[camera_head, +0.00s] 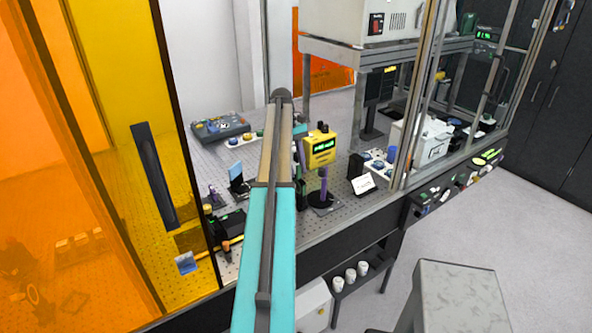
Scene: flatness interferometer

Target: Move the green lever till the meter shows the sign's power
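I cannot pick out the green lever for certain; my arm covers part of the table left of the meter. My teal and brown arm reaches in through the opening of the enclosure. My gripper is not visible; the far end of the arm is hidden behind its own links.
An orange panel (110,190) with a black handle closes off the left. A grey control box (220,127) sits at the back left. Metal posts and a raised shelf (350,52) stand right. White cups (350,275) sit below. A grey-topped stand (460,290) is front right; the floor beyond is clear.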

